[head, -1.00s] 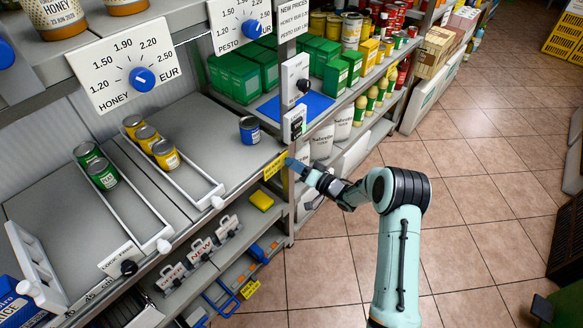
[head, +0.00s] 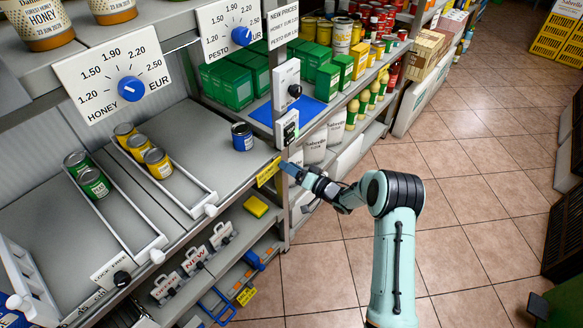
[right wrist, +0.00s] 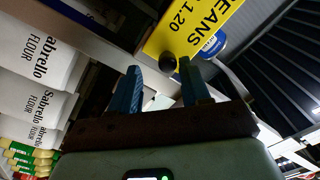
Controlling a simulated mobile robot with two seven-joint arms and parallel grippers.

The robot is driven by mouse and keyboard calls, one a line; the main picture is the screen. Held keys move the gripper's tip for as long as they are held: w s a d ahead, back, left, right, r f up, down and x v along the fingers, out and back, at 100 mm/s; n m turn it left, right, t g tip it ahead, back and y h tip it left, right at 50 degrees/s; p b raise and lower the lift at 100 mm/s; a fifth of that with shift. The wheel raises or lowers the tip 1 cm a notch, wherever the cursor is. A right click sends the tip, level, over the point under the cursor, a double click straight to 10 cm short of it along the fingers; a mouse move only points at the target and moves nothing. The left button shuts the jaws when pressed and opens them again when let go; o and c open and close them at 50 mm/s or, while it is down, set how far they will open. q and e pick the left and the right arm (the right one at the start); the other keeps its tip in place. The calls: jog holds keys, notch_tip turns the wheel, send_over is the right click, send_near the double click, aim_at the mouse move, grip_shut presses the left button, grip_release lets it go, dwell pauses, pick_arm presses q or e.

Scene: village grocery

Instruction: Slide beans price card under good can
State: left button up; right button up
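The yellow beans price card (head: 268,171) is at the front edge of the grey shelf in the head view. In the right wrist view the card (right wrist: 186,28) reads "BEANS" and "1.20", with a small black knob at its lower edge. A blue can (head: 242,137) stands upright on the shelf above and behind the card; its blue-and-white end also shows in the right wrist view (right wrist: 212,45). My right gripper (right wrist: 160,80) is open, its blue fingertips apart just short of the card's edge. I cannot tell whether a finger touches it. My left gripper is out of view.
Yellow cans (head: 158,162) and green cans (head: 94,183) stand in railed lanes at left. A "LOCK FREE" knob (head: 122,279) is on the front edge. A white dial post (head: 287,128) rises just right of the card.

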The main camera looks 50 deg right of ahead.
jog(key=s+d+p, duration=0.1)
jog(key=s, duration=1.2)
jog(key=shift+s, duration=0.2)
